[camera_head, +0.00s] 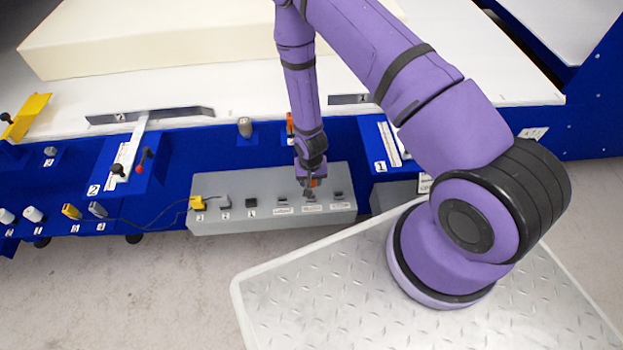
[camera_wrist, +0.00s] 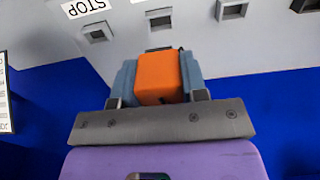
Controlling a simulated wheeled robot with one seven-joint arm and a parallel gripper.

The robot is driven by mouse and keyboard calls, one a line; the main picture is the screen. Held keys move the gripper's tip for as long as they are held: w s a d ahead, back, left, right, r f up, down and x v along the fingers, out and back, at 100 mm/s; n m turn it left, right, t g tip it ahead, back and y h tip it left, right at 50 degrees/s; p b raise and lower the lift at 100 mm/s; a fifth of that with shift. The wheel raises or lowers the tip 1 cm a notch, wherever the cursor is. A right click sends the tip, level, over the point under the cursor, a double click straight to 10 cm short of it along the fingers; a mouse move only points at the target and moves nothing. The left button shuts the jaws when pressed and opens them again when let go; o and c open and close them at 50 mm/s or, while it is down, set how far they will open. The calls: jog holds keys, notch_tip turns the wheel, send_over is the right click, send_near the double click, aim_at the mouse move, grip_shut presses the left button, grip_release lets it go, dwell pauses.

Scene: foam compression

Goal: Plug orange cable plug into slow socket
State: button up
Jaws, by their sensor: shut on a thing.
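My gripper (camera_head: 312,182) points down at the right half of the grey socket box (camera_head: 235,215). It is shut on the orange cable plug (camera_wrist: 161,78), which sits between the two grey fingers in the wrist view. In the head view a little of the orange plug shows at the fingertips, by the row of three labelled sockets. In the wrist view a dark socket (camera_wrist: 160,19) lies just beyond the plug, with another (camera_wrist: 97,32) to its left by a STOP label (camera_wrist: 85,7). The slow label is not readable, and contact between plug and box cannot be told.
A yellow plug (camera_head: 197,202) sits at the box's left end, with a dark cable running left. The blue machine front (camera_head: 220,155) carries levers and knobs. A large cream foam block (camera_head: 150,38) lies on the white table (camera_head: 210,88). A metal plate (camera_head: 320,290) is in front.

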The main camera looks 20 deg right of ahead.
jog(key=shift+f, duration=2.65)
jog(key=shift+f, duration=1.15)
jog(key=o, duration=1.3)
jog(key=shift+c, duration=0.2)
jog(key=shift+r, duration=0.1)
jog(key=shift+r, duration=2.95)
jog(key=shift+r, duration=0.1)
notch_tip(320, 180, up, 11)
jog(key=shift+f, duration=0.2)
